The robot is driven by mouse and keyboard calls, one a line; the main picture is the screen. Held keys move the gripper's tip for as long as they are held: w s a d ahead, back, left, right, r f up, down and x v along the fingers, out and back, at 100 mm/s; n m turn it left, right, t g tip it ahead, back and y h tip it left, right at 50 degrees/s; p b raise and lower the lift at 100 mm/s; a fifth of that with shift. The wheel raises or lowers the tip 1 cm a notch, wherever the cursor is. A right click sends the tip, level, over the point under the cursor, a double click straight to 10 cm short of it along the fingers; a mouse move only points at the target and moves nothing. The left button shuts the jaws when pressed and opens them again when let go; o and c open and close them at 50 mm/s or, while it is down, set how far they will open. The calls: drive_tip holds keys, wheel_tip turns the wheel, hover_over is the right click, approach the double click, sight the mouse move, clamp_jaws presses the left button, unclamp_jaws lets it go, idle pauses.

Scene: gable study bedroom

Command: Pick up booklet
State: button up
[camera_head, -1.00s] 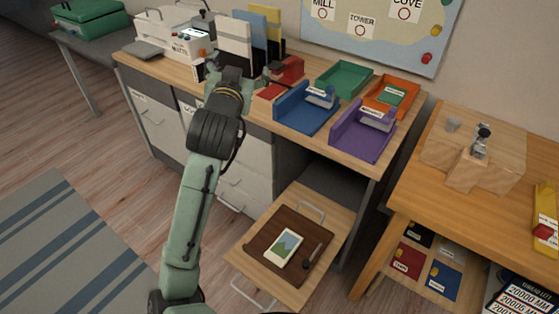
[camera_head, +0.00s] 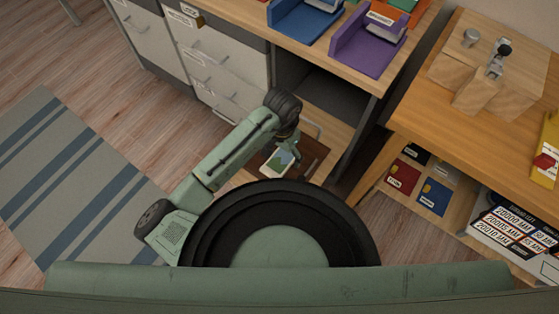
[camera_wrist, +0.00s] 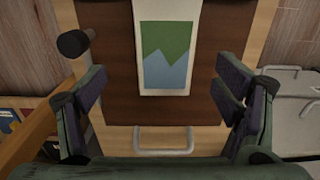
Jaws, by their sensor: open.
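The booklet, white with a green and blue picture on its cover, lies flat on a dark brown mat. In the head view the booklet (camera_head: 275,163) is partly covered by my arm. In the wrist view the booklet (camera_wrist: 194,50) lies ahead of my gripper, near the middle, with its top end cut off. My gripper (camera_wrist: 162,92) is open and empty, its fingers spread wide to either side of the booklet's near end. In the head view my gripper (camera_head: 287,152) is over the mat, small and partly hidden.
The brown mat (camera_wrist: 120,100) lies on a light wood tray (camera_wrist: 105,133) with a metal handle (camera_wrist: 163,150). A dark rounded object (camera_wrist: 73,43) is beside the booklet. The desk's drawers (camera_head: 215,65) and a wooden table (camera_head: 440,120) flank the tray.

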sight(280, 162)
drive_tip(key=shift+w+a+f+p, duration=0.1)
drive_tip(key=shift+f+p, duration=0.1)
drive_tip(key=shift+f, duration=0.7)
drive_tip(key=shift+s+a+f+p, duration=0.1)
drive_tip(key=shift+a+f+p, duration=0.1)
drive_tip(key=shift+f, duration=0.7)
drive_tip(key=shift+w+a+f+p, duration=0.1)
drive_tip(key=shift+f+p, duration=0.1)
drive_tip(key=shift+f, duration=0.7)
drive_tip(key=shift+c, duration=0.4)
drive_tip(key=c, duration=1.2)
